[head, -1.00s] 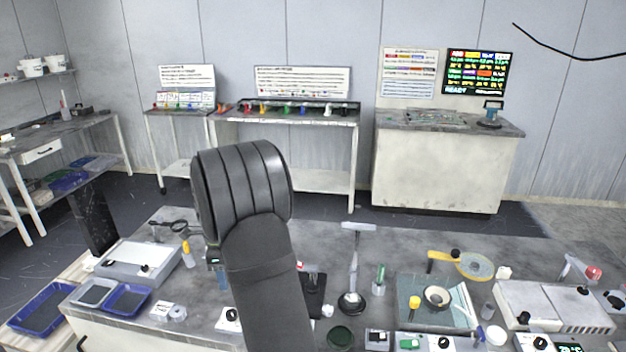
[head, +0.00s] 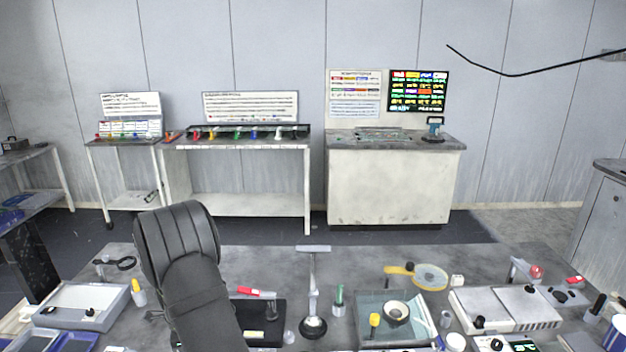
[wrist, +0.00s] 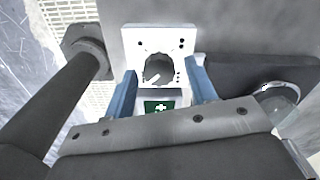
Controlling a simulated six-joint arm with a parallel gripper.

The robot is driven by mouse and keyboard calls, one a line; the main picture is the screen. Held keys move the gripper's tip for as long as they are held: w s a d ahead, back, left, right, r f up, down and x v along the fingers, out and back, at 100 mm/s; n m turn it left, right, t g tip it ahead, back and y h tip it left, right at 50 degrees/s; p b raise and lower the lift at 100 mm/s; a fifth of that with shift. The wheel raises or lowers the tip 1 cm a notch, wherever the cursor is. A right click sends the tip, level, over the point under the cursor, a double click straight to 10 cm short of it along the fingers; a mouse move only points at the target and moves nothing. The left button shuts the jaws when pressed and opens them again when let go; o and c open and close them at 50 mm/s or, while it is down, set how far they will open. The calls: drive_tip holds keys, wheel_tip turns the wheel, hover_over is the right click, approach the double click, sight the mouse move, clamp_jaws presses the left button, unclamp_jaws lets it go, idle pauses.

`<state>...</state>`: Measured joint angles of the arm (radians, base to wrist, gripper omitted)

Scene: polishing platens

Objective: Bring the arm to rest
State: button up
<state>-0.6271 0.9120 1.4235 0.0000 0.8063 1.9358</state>
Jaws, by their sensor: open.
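My gripper (wrist: 162,72) shows in the wrist view with its two blue fingers apart. A white panel (wrist: 134,42) with a dark round knob (wrist: 158,68) lies beyond and between the fingers. A green label with a white cross (wrist: 160,106) shows below the knob. I see no object clamped between the fingers, and I cannot tell whether they touch the panel. In the head view my dark arm rises at the left of the front bench (head: 262,268), and my gripper is hidden there.
Close to the arm are a black tray with a red-capped marker (head: 257,293), a yellow-capped bottle (head: 138,292) and a grey balance-like device (head: 82,305). A T-topped stand (head: 313,285) and a clear tray (head: 370,330) are further right. Wall benches stand behind a dark floor aisle.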

drive_tip(key=shift+r, duration=0.1)
wheel_tip(320, 180, up, 18)
wheel_tip(320, 180, down, 18)
drive_tip(key=shift+n, duration=0.3)
drive_tip(key=n, duration=0.3)
drive_tip(key=shift+n, duration=0.4)
drive_tip(key=n, duration=0.3)
drive_tip(key=shift+w+a+n, duration=0.1)
drive_tip(key=shift+n, duration=0.3)
drive_tip(key=n, duration=0.4)
drive_tip(key=shift+n, duration=0.3)
drive_tip(key=shift+a+n, duration=0.15)
drive_tip(key=shift+n, duration=1.75)
